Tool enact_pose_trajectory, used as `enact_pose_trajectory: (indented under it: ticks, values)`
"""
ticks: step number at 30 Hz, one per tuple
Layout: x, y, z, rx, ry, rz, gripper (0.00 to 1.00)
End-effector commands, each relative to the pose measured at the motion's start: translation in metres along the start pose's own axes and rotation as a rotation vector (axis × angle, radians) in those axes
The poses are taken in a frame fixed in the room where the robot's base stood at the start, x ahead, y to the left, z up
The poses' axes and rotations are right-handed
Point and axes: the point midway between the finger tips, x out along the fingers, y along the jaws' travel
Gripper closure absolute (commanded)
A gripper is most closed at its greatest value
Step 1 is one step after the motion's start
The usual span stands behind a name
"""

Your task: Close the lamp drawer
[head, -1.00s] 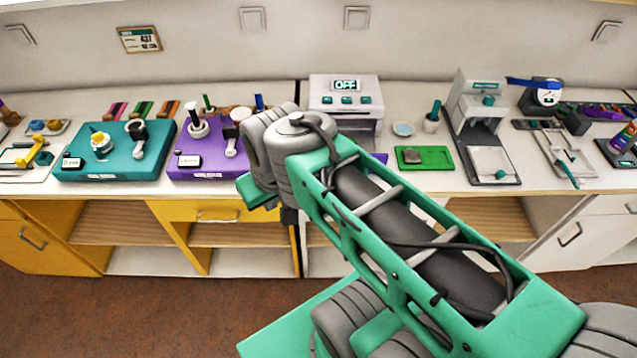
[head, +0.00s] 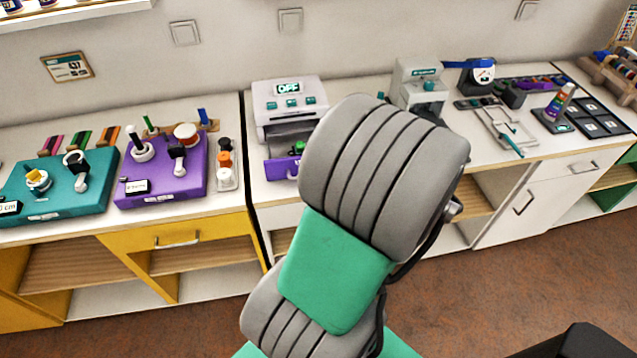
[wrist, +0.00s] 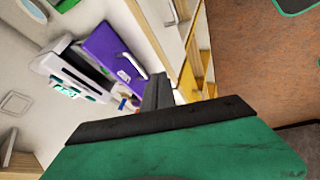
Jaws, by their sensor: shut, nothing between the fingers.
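The white lamp unit (head: 285,100), with a display reading OFF, stands against the wall on the counter in the head view. Its purple lamp drawer (head: 281,169) is pulled out at the front, and a small green item shows at its right side. In the wrist view the purple drawer (wrist: 103,43) and its pale handle lie left of my gripper, with the unit (wrist: 62,72) beyond. My gripper (wrist: 157,88) is shut and empty, apart from the drawer in the picture. In the head view my arm covers the unit's right side, and my gripper is hidden.
A purple board (head: 160,185) and a teal board (head: 65,195) with posts stand to the left. A white holder with small jars (head: 226,165) sits just left of the drawer. A grey press (head: 421,85) and a tray stand right of my arm.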

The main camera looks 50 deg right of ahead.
Motion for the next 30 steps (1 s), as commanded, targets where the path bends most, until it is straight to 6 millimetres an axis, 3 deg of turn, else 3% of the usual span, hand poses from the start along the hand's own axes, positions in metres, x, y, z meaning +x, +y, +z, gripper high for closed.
enact_pose_trajectory:
  ticks: [14,19,30]
  values:
    - [0.096,0.000,-0.003,-0.001,0.002,-0.009,1.00]
    - [0.102,0.029,-0.004,-0.002,-0.002,-0.004,1.00]
    - [0.107,0.037,-0.004,0.001,-0.002,-0.003,1.00]
